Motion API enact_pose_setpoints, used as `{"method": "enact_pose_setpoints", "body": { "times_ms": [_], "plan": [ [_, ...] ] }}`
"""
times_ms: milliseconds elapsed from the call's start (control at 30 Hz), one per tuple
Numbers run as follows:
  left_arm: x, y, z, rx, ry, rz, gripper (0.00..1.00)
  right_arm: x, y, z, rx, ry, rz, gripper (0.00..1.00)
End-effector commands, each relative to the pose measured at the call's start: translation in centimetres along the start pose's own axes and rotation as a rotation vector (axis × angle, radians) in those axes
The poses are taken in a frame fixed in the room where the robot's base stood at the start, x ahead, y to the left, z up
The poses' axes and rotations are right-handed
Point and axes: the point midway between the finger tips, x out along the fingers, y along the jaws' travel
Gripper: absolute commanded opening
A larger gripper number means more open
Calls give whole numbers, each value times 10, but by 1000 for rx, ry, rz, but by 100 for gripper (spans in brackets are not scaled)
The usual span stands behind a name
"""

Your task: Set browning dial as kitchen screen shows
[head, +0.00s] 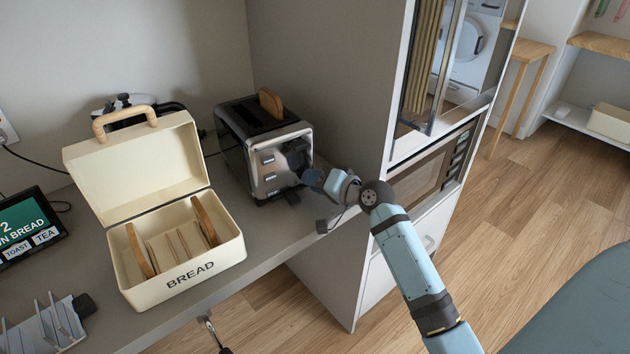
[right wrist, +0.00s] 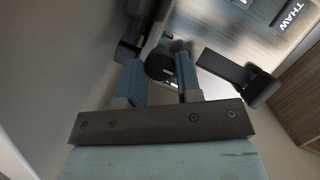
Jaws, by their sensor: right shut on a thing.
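The chrome and black toaster (head: 267,150) stands on the counter against the tall cabinet, a slice of bread (head: 271,103) sticking up from its slot. My right gripper (head: 310,176) is at the right part of its front face. In the right wrist view, the round dark browning dial (right wrist: 160,64) is between my two blue fingers, which are shut on it. Its setting cannot be read. The kitchen screen (head: 28,226) is cut off by the left edge; a "2", "N BREAD", "TOAST" and "TEA" are legible. My left gripper is not in view.
An open cream bread box (head: 178,287) with bread slices stands left of the toaster. A grey rack (head: 45,325) is at the front left. A dark lever (right wrist: 238,78) is close right of my fingers in the wrist view. The cabinet side (head: 325,75) bounds the right.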

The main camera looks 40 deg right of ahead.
Motion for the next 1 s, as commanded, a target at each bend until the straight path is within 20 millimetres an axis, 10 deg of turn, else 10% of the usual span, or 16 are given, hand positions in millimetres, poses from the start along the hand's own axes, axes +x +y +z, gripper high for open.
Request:
{"method": "enact_pose_setpoints", "body": {
  "times_ms": [1000],
  "plan": [
    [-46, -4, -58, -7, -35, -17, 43, -1, -10, -2, -645, -1, 267, 9]
  ]
}}
